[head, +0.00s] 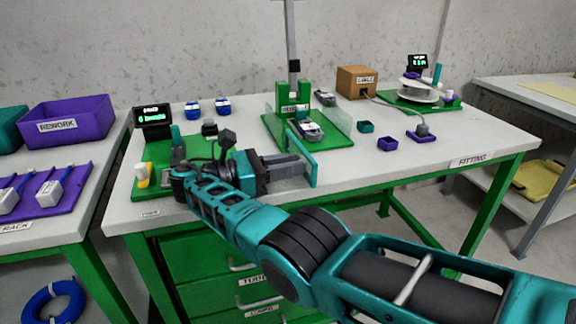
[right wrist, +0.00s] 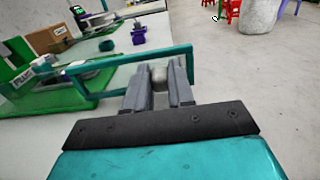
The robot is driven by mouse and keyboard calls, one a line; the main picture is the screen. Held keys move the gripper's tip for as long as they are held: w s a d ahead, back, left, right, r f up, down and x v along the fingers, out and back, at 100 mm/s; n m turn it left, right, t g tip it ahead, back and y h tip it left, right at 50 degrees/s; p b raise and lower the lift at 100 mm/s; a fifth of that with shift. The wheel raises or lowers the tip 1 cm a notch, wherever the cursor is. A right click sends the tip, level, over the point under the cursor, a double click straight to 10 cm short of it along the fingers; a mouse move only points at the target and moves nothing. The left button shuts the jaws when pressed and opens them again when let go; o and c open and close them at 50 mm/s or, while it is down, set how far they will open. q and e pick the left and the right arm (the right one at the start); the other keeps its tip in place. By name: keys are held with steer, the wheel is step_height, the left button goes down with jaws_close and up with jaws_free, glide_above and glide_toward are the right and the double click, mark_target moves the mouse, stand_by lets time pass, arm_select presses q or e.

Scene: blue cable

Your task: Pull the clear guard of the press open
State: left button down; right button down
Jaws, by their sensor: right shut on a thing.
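The press (head: 294,97) stands on a green base toward the back of the table, with clear side panels (head: 338,120). Its guard has a teal frame (head: 302,143); in the right wrist view the frame (right wrist: 125,62) runs from beside the green base out to my fingers. The guard stands swung out at an angle from the base. My right gripper (head: 308,170) is shut on the guard's grey knob (right wrist: 159,74), which shows between the fingers. A grey and white part (head: 308,130) lies on the press base. My left gripper is out of view.
A green station with a display (head: 153,117) stands left of my right arm. A cardboard box (head: 357,82) is behind. The table's front right is clear.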

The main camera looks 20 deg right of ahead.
steer(key=shift+d+r, duration=0.1)
steer(key=shift+r, duration=0.05)
steer(key=c, duration=1.2)
jaws_free()
steer(key=shift+c, duration=0.2)
steer(key=shift+o, duration=1.4)
step_height(320, 180, up, 20)
steer(key=p, duration=1.1)
steer(key=shift+p, duration=0.3)
